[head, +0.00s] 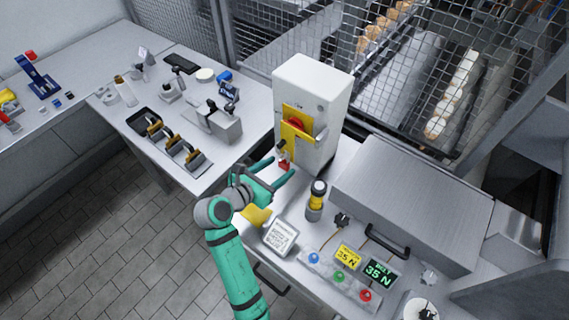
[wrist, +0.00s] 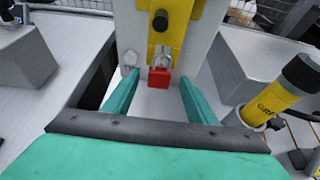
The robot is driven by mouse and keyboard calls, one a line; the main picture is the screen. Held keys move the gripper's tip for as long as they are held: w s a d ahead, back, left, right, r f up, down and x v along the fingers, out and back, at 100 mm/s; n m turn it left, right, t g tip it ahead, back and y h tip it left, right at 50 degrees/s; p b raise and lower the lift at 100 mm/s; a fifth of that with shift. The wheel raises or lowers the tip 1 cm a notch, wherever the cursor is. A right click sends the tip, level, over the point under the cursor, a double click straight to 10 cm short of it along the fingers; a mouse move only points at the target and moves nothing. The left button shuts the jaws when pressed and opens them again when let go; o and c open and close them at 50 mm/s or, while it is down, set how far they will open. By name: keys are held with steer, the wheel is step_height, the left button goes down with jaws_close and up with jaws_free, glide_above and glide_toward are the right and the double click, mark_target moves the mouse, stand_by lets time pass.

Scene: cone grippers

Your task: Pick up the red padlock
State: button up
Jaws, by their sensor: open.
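The red padlock (wrist: 159,77) hangs at the lower end of the yellow plate on the white cabinet. In the head view the padlock (head: 284,164) shows as a small red spot by the cabinet's front, close to my gripper's fingertips. My gripper (head: 282,171) is open, with two teal fingers pointing at the cabinet. In the wrist view my gripper (wrist: 162,80) has one finger on each side of the padlock, with visible gaps. Its fingers do not appear to touch the padlock.
The white cabinet (head: 312,88) stands on the bench, with a red knob (head: 296,124) on its yellow plate. A yellow-and-black cylinder (head: 316,200) stands right of my gripper. A sign (head: 280,238), colored buttons and a grey lidded box (head: 420,190) are on the bench.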

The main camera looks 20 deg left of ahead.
steer(key=shift+x, duration=0.9)
steer(key=c, duration=1.2)
steer(key=shift+r, duration=0.1)
